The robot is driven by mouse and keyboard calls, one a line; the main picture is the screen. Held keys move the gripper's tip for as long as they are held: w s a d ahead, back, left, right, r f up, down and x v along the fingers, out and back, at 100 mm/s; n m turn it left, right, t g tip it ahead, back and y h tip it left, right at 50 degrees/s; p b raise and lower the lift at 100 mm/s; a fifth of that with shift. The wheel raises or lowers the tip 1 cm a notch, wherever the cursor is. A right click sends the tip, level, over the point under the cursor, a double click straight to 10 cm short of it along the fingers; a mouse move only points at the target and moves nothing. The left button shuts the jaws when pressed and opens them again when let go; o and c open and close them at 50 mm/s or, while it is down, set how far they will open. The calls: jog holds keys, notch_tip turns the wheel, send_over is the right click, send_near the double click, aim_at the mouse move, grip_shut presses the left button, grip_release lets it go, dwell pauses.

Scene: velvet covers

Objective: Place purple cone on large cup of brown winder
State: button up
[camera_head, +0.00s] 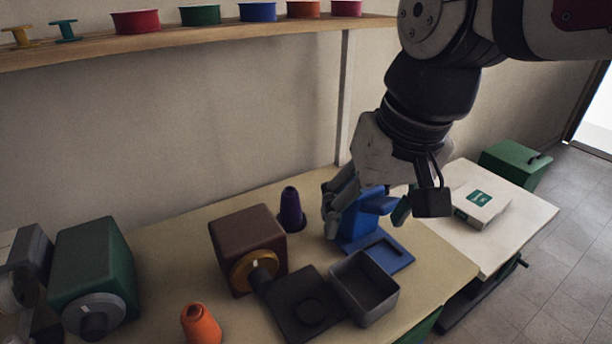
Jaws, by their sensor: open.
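The purple cone (291,208) stands upright on the table, just behind and right of the brown winder (243,236). The brown winder is a boxy body with a yellow disc (254,271) and a dark knob on its front. A dark flat plate with a low round piece (311,312) lies in front of it. I cannot tell which part is the large cup. My gripper (381,207) is open, pointing down right of the purple cone, in front of or above a blue machine (357,229), which it partly hides. I see nothing held between the fingers.
A dark open square box (364,289) sits beside the plate. An orange cone (201,325) stands at the front. A green winder (94,269) is at left. A white side table (533,222) bears a white box (481,205). A shelf (210,36) with spools runs above.

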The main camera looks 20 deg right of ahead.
jog(key=s+f+n, duration=0.2)
jog(key=s, duration=0.3)
jog(key=shift+s+f+t+h, duration=0.25)
jog(key=shift+s+t+h, duration=0.05)
jog(key=shift+s, duration=0.05)
jog(key=shift+d, duration=0.1)
